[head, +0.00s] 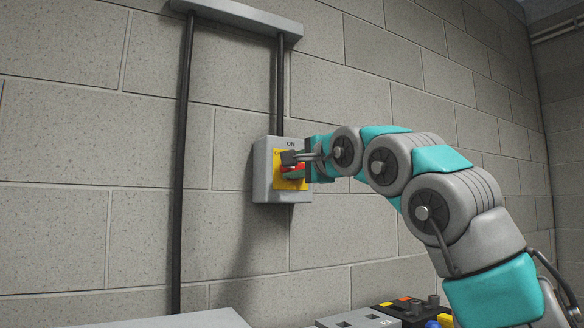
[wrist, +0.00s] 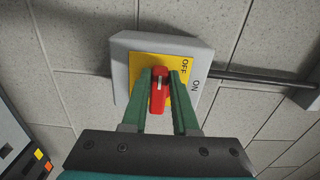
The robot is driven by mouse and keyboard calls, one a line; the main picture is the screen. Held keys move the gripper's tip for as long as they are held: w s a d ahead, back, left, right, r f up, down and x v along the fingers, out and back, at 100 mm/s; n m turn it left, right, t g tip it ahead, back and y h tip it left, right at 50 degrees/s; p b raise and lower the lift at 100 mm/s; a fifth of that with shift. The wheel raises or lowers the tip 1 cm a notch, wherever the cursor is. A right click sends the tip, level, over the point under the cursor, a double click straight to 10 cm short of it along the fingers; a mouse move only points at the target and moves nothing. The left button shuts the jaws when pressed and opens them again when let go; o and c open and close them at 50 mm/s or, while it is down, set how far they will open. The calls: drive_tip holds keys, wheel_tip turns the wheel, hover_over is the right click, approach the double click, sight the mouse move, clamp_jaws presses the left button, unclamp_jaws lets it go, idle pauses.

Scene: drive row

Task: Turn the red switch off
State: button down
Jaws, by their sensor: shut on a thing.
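The red switch (wrist: 158,92) is a handle on a yellow plate (wrist: 143,66) on a grey wall box (wrist: 124,48). In the wrist view it stands between my two green fingers. The words OFF and ON are on the right side of the plate and box. My gripper (wrist: 160,88) is shut on the red switch. In the head view my gripper (head: 293,166) reaches the box (head: 263,172) from the right and covers much of the plate, with part of the red switch (head: 299,166) showing. The handle lies roughly level along the wall; which label it marks is unclear.
A dark conduit (head: 280,90) runs up from the box to a grey rail (head: 240,15), and a longer one (head: 184,150) runs down the wall at left. Below stand a grey surface (head: 205,319) and a dark panel with coloured buttons (head: 400,308). The block wall is close behind.

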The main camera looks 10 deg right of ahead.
drive_tip(key=c, duration=0.7)
unclamp_jaws()
drive_tip(key=shift+s, duration=0.15)
drive_tip(key=b+v, duration=0.1)
drive_tip(key=v, duration=0.6)
drive_tip(key=shift+s+b, duration=0.25)
drive_tip(key=shift+b, duration=0.15)
